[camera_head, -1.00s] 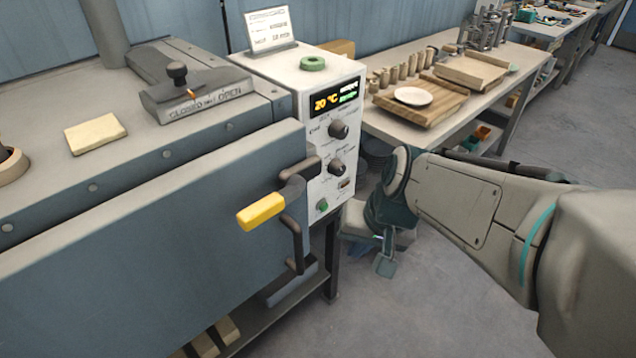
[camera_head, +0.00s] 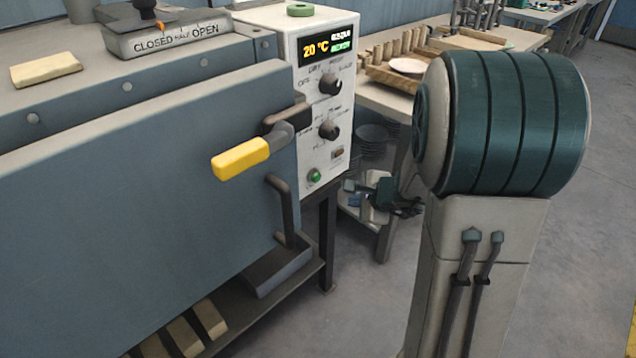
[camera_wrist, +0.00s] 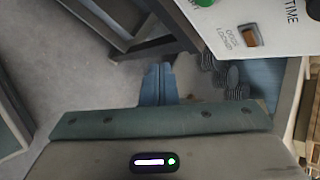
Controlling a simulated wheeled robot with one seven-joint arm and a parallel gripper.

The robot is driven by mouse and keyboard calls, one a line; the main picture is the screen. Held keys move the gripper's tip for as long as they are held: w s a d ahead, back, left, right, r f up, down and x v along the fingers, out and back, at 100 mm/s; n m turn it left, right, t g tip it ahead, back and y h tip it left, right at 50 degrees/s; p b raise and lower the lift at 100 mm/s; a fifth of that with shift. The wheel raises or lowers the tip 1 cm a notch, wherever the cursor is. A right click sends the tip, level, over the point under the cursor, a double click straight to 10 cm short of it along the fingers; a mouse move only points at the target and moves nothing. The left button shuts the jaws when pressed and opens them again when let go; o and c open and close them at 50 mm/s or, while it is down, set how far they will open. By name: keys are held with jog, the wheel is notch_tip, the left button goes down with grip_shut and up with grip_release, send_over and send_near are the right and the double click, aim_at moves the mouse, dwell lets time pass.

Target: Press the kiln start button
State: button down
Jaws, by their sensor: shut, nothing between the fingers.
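The kiln control panel (camera_head: 307,125) is white, with a lit display (camera_head: 328,48) showing 20 °C and two dark knobs. The round green start button (camera_head: 314,175) is low on the panel; its green edge shows at the top of the wrist view (camera_wrist: 201,2). My gripper (camera_head: 351,186) is just right of the panel at about the button's height in the head view, apart from the button. In the wrist view its shut fingers (camera_wrist: 158,84) hold nothing. The exact gap to the button is hard to tell.
The grey kiln door (camera_head: 130,220) is shut, with a yellow-gripped handle (camera_head: 240,159) sticking out beside the panel. An orange door-lock lamp (camera_wrist: 250,37) sits near the button. A worktable (camera_head: 390,100) with pottery stands behind. Open floor lies in front.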

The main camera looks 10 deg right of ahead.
aim_at(316, 177)
jog(key=shift+r, duration=0.1)
jog(key=w+a+p, duration=0.1)
jog(key=w+a, duration=0.4)
jog(key=w, duration=0.2)
jog(key=shift+a, duration=0.15)
jog(key=shift+w+a, duration=0.1)
jog(key=shift+w, duration=0.05)
dwell(2.1)
jog(key=shift+w+a, duration=0.15)
jog(key=shift+w, duration=0.1)
jog(key=shift+w+a, duration=0.3)
jog(key=shift+w, duration=0.1)
dwell(0.7)
dwell(0.3)
jog(key=shift+s+d+b, duration=0.5)
jog(key=shift+s+d, duration=0.05)
jog(key=shift+s, duration=0.25)
